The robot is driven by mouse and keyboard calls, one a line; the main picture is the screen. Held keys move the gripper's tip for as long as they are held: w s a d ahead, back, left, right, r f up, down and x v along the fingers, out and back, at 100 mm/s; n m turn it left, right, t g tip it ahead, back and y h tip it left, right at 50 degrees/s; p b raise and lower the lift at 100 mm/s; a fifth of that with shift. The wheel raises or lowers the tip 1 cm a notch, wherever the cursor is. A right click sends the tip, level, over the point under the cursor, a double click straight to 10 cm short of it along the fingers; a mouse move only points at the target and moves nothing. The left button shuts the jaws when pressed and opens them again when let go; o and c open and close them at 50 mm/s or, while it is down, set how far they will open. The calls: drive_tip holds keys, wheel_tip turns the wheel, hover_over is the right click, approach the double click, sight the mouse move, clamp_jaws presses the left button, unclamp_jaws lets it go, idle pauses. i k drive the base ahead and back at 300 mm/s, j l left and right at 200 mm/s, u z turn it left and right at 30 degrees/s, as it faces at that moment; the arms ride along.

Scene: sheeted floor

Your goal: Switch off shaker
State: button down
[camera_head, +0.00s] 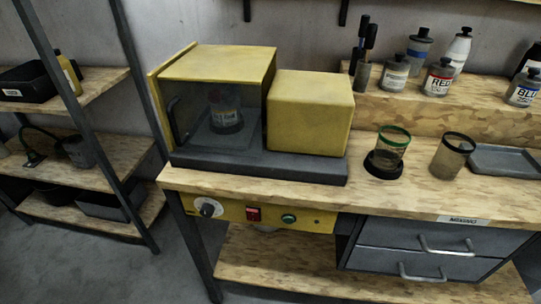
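The shaker (215,75) appears to be the yellow and dark grey machine on the wooden bench. Its front chamber has a dark see-through door with a handle (177,120), which looks closed. A can (225,112) shows dimly inside the chamber. A yellow control panel (268,216) sits under the bench's front edge. It has a dark knob (208,208) on a white dial at left, a red switch (253,214) in the middle and a green button (288,218) to its right. I cannot read the switch position. My gripper is not in view.
A green-rimmed cup (393,142) on a dark round base, a dark-rimmed cup (452,156) and a grey tray (505,160) stand on the bench at right. Grey drawers (430,240) hang below. A shelf rack (90,160) stands at left. Floor shows between rack and bench.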

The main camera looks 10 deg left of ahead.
sight(252, 214)
drive_tip(key=i+j+u, duration=0.1)
drive_tip(key=i+j, duration=0.3)
drive_tip(key=j+u, duration=0.1)
drive_tip(key=u, duration=1.4)
